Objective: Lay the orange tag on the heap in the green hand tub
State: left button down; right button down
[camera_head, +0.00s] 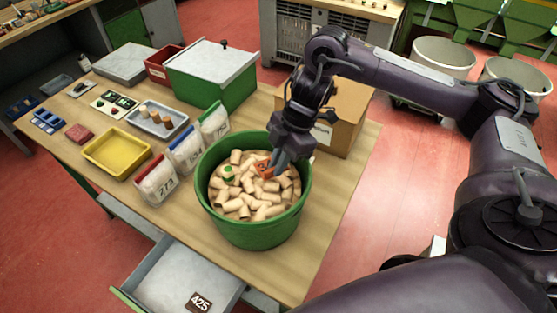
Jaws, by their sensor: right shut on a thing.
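The green tub (250,232) stands on the wooden table and holds a heap of pale cork stoppers (238,198). My right gripper (275,168) reaches down over the tub's far right part. It is shut on the orange tag (264,170), which has dark marks on it. The tag is at or just above the heap; I cannot tell whether it touches the corks. A small green and white round thing (228,172) lies on the heap at the left. My left gripper is not in view.
Several labelled bags (185,150) stand left of the tub, beside a yellow tray (117,152). A cardboard box (345,120) stands behind my right gripper, and a lidded green box (212,80) farther back. An open drawer (185,275) juts out at the front.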

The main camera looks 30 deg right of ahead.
aim_at(279, 186)
jog(key=shift+f+b, duration=0.55)
jog(key=shift+f, duration=0.4)
jog(key=shift+f+b, duration=0.95)
jog(key=shift+f, duration=0.8)
jog(key=c, duration=1.5)
grip_release()
jog(key=shift+o, duration=0.2)
jog(key=p+v, duration=0.1)
jog(key=v, duration=0.5)
jog(key=shift+d+r, duration=0.1)
jog(key=shift+r, duration=0.15)
jog(key=shift+d+r+p, duration=0.3)
jog(key=shift+r+p, duration=0.1)
jog(key=shift+r, duration=0.15)
